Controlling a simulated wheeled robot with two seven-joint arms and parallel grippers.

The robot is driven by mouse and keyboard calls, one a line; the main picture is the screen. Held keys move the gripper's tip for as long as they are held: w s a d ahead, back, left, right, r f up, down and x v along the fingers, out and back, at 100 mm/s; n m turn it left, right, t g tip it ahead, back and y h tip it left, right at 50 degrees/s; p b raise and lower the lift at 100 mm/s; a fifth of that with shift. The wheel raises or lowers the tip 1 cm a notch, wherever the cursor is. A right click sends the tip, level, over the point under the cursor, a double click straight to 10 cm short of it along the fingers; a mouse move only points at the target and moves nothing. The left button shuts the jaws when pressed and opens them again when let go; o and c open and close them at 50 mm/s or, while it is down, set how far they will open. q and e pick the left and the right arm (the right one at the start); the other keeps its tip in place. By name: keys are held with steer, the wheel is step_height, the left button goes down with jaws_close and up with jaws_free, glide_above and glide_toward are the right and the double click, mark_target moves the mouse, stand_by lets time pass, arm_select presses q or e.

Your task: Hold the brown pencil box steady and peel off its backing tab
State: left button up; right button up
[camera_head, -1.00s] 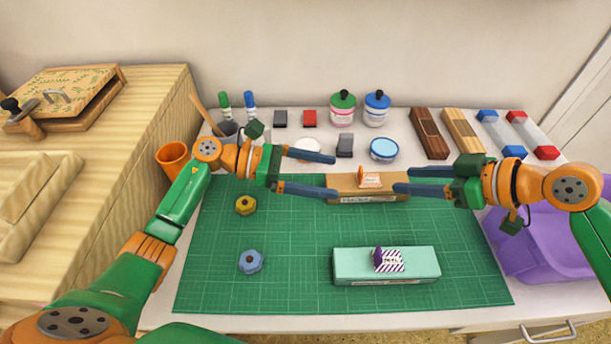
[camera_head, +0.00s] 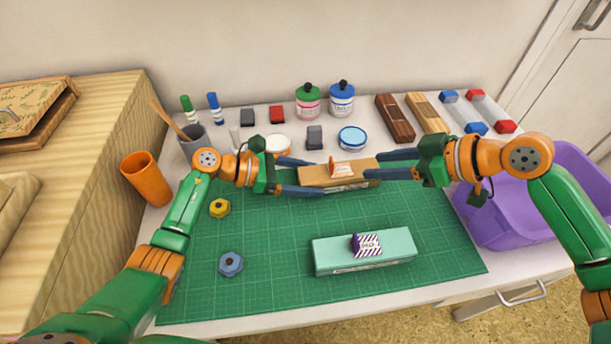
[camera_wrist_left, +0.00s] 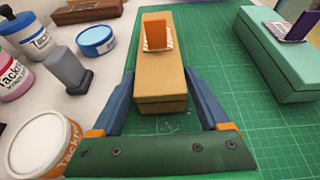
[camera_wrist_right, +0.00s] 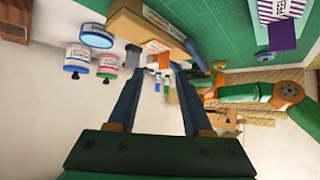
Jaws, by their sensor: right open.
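The brown pencil box (camera_head: 362,176) lies near the back edge of the green mat, with an orange and white backing tab (camera_head: 343,170) on its top. The box and the upright orange tab (camera_wrist_left: 158,33) also show in the left wrist view. My left gripper (camera_head: 298,176) has a finger on each side of the box's left end, close to its long sides; whether both fingers touch is unclear. My right gripper (camera_head: 379,163) is open and empty at the box's right end, its fingertips pointing toward the tab.
A teal box (camera_head: 365,252) with a purple striped tab lies on the front of the mat (camera_head: 290,290). A yellow nut (camera_head: 220,208) and a blue nut (camera_head: 230,264) lie left. Ink pots, blocks and wooden pieces line the back. A purple bin (camera_head: 510,215) stands right.

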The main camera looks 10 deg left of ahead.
arm_select(q)
steer(key=c, duration=0.7)
steer(key=shift+c, duration=1.1)
arm_select(e)
steer(key=shift+c, duration=0.6)
steer(key=shift+a, duration=0.3)
steer(key=shift+c, duration=0.8)
steer(key=m+h, duration=0.4)
steer(key=m, duration=0.3)
glide_toward(332, 164)
step_height(332, 164, down, 2)
steer(key=w, duration=0.2)
arm_select(q)
steer(key=shift+a, duration=0.1)
arm_select(e)
steer(key=a, duration=0.1)
steer(key=shift+m+g, duration=0.3)
steer(key=shift+m, duration=0.2)
steer(key=x, duration=0.8)
steer(key=shift+w+d, duration=0.1)
steer(key=shift+d, duration=0.05)
arm_select(q)
steer(key=shift+s+r, duration=0.1)
arm_select(e)
steer(key=shift+f+h, duration=0.15)
steer(key=shift+h, duration=0.15)
